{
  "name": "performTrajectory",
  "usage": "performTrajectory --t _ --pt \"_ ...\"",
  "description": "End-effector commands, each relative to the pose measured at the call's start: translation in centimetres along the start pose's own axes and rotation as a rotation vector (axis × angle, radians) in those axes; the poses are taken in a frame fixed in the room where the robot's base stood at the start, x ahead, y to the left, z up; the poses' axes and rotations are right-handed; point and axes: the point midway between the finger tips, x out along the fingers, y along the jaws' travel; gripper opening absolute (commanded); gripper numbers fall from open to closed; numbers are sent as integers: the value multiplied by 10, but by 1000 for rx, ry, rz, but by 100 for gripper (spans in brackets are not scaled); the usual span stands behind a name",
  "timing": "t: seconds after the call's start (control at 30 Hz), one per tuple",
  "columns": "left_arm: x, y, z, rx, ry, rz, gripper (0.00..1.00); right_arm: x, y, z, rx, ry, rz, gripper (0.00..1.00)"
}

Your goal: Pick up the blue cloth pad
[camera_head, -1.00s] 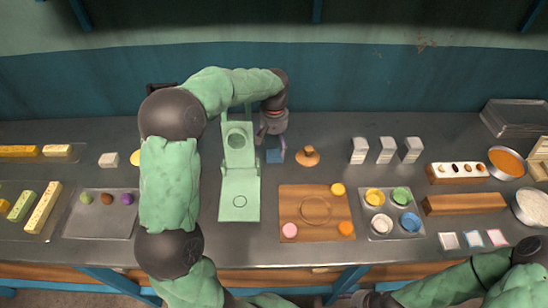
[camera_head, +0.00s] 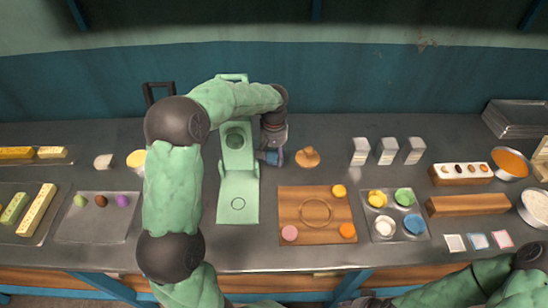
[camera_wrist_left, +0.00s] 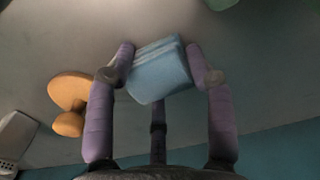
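The blue cloth pad (camera_wrist_left: 160,72) is a small folded light-blue block with layered edges. In the wrist view it sits between the two purple fingers of my left gripper (camera_wrist_left: 162,68), which press on its two sides; it looks slightly turned. In the head view the pad (camera_head: 268,157) shows small between the fingers of my left gripper (camera_head: 272,152), just right of the green press. I cannot tell whether it is off the counter. My right arm is at the lower right in the head view; its gripper is mostly cut off at the bottom edge.
The green press (camera_head: 238,190) stands close on the left of the pad. An orange-brown knobbed tool (camera_head: 307,157) lies close on its right. A wooden board (camera_head: 290,232) and a metal tray (camera_head: 381,236) of colored cups lie nearer the front.

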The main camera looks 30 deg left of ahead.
Motion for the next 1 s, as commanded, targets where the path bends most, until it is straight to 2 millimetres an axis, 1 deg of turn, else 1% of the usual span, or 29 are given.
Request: performTrajectory --t 0.37,0.57,0.67,0.8,0.87,1.0 --pt "1 0 1 1 -2 -1 21 0 0 0 0 0 0 40" --pt "-6 0 0 1 -1 0 21 -4 -2 0 0 0 0 40" --pt "-15 0 0 0 0 0 21 -9 -3 0 0 0 0 40" --pt "-36 0 0 0 0 0 21 -21 -8 1 0 0 0 40" --pt "-46 -1 10 1 1 1 21 -24 -8 1 0 0 0 40" --pt "-72 -3 32 2 1 1 21 -33 -12 1 0 0 0 40"
